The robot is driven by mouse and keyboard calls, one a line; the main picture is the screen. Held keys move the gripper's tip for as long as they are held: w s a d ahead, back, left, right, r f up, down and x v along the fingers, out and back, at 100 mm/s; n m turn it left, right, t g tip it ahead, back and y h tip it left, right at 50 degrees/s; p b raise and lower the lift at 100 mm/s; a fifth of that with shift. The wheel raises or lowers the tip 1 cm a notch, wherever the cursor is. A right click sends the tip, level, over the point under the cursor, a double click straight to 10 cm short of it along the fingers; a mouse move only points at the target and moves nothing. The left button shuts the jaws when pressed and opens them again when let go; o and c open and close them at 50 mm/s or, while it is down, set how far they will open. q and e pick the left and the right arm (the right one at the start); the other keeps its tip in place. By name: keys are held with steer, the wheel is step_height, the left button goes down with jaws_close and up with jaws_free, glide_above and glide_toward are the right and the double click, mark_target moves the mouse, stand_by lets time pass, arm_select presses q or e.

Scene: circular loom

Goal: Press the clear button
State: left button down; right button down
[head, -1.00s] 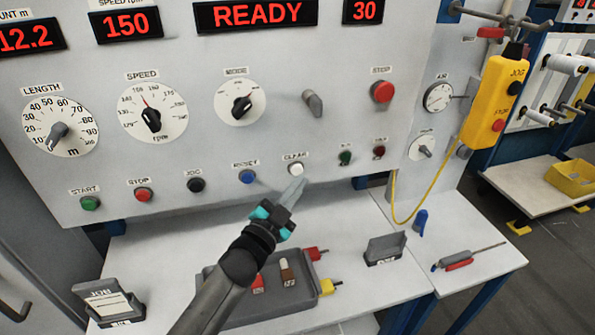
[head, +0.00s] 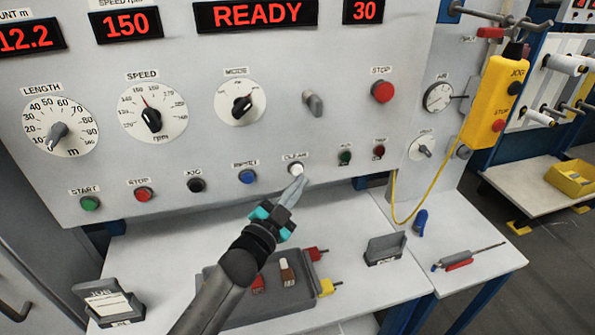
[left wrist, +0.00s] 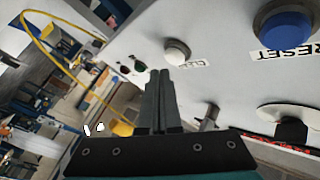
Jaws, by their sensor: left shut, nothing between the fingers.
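The white clear button (head: 295,168) sits on the grey control panel (head: 225,195) under its CLEAR label. It also shows in the left wrist view (left wrist: 177,51), just beyond my fingertips. My left gripper (head: 299,181) is shut and empty. Its fingertips are just below the button in the head view, close to it; I cannot tell whether they touch. In the left wrist view the closed fingers (left wrist: 160,75) point toward the button. My right gripper is not in view.
The blue reset button (head: 247,177) is left of the clear button. A green (head: 345,157) and a dark red light (head: 379,152) are to its right. Below, a grey tray (head: 215,290) lies on the table. A yellow pendant (head: 493,105) hangs at the right.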

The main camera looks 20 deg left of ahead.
arm_select(q)
steer(key=shift+w, duration=0.1)
stand_by(0.3)
steer(key=shift+w+a, duration=0.2)
steer(key=shift+w, duration=0.05)
steer(key=shift+w+a, duration=0.3)
steer(key=shift+w, duration=0.1)
stand_by(0.8)
stand_by(0.3)
steer(key=shift+s+d, duration=0.5)
steer(key=shift+s, duration=0.25)
steer(key=shift+s+d+p, duration=0.5)
steer(key=shift+s+d, duration=0.2)
steer(key=shift+s, duration=0.35)
steer(key=shift+s+d+p, duration=0.45)
steer(key=shift+s+d, duration=0.25)
steer(key=shift+s, duration=0.3)
